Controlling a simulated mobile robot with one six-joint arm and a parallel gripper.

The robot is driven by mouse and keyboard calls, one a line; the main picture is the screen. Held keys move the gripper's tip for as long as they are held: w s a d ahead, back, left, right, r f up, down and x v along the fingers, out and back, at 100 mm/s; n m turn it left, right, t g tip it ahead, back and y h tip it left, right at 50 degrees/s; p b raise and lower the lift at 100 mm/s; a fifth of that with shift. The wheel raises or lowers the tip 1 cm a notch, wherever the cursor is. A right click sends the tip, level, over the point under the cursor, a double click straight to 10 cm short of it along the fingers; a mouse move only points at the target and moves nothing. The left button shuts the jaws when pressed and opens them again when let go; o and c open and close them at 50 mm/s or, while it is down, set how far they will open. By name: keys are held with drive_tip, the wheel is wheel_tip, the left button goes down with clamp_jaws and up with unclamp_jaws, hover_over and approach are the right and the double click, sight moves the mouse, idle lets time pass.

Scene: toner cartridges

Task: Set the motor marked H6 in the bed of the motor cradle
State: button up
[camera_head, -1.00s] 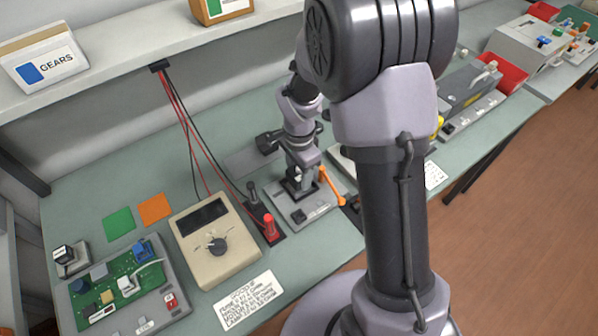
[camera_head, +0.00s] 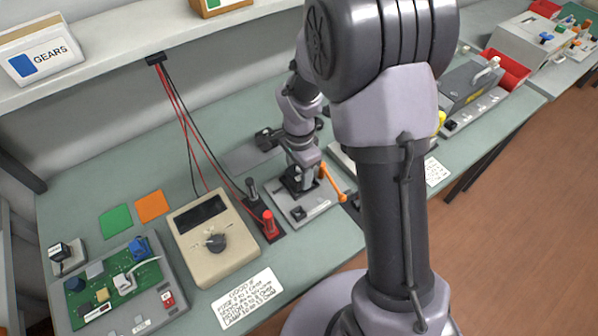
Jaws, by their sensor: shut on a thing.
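My gripper (camera_head: 297,180) points down over the grey base plate of the motor cradle (camera_head: 318,207), which has an orange lever (camera_head: 333,184) at its right side. The gripper is shut on a dark piece at its fingertips, which I take for the motor. The piece is small and mostly hidden by the gripper, and no H6 mark can be read. It is low over the cradle's bed; I cannot tell whether it touches the bed. My arm's large links cover the area right of the cradle.
A beige meter (camera_head: 226,262) and a red plug-like post (camera_head: 269,222) stand left of the cradle. A green circuit board (camera_head: 120,290) lies at the front left. A printed card (camera_head: 247,298) lies in front. A grey box (camera_head: 468,82) and red bin (camera_head: 508,68) stand at the right.

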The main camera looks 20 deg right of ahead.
drive_tip(key=shift+f+b, duration=0.4)
drive_tip(key=shift+f, duration=0.05)
idle(0.5)
drive_tip(key=shift+r, duration=0.15)
drive_tip(key=shift+b, duration=0.65)
idle(3.1)
idle(0.4)
drive_tip(key=o, duration=1.5)
drive_tip(key=shift+c, duration=0.2)
wheel_tip(320, 180, up, 18)
drive_tip(key=p, duration=0.6)
drive_tip(key=shift+f+p, duration=0.25)
drive_tip(key=shift+p, duration=0.1)
